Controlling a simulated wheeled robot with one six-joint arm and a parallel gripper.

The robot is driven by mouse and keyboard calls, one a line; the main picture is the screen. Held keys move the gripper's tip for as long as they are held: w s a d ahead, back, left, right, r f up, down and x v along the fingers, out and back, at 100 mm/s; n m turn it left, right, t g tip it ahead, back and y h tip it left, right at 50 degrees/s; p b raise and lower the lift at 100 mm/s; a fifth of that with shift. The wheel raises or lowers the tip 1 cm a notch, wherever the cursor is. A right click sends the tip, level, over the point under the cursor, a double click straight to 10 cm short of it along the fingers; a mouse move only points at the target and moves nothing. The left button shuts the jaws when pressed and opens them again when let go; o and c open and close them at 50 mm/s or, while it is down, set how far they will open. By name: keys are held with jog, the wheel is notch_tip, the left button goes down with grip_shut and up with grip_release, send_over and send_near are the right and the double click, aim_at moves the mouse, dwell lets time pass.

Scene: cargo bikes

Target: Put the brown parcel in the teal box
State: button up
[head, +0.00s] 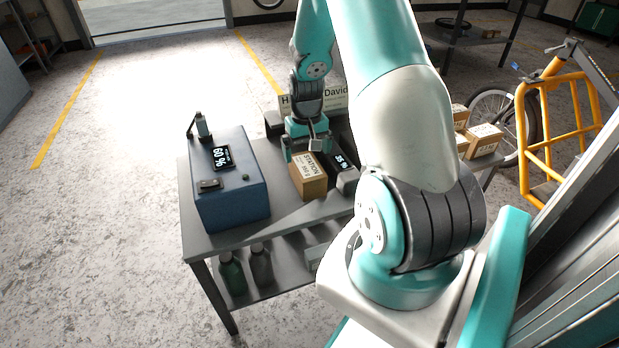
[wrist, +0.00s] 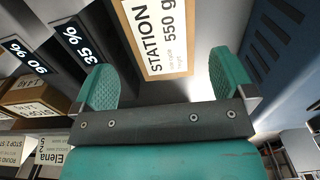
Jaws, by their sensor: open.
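A brown parcel (head: 312,184) with a white label reading "STATION" stands on the grey table. In the wrist view the parcel (wrist: 181,64) shows beyond the open jaws, its label reading "STATION 550 g". My gripper (head: 308,150) is open and empty, at the far end of this parcel and close to it. Its two teal fingers (wrist: 165,85) are wide apart, and I cannot tell whether they touch the parcel. Other brown parcels (head: 484,140) stand farther right behind my arm. I cannot make out a teal box in either view.
A blue box (head: 232,200) with a "60 %" display stands on the left of the table (head: 283,212). A dark unit reading "35 %" (head: 342,161) is right of the parcel. Bottles (head: 232,275) stand on the lower shelf. The left floor is clear.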

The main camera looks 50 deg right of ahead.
aim_at(306, 163)
jog(key=f, duration=0.2)
jog(key=f+b, duration=0.1)
jog(key=f, duration=0.2)
jog(key=f+b, duration=0.1)
jog(key=f, duration=0.1)
jog(key=shift+w+f, duration=0.25)
jog(key=shift+f, duration=0.15)
jog(key=shift+c, duration=0.2)
jog(key=shift+r, duration=0.1)
jog(key=c, duration=1.4)
jog(key=shift+o, duration=0.2)
jog(key=shift+r, duration=0.1)
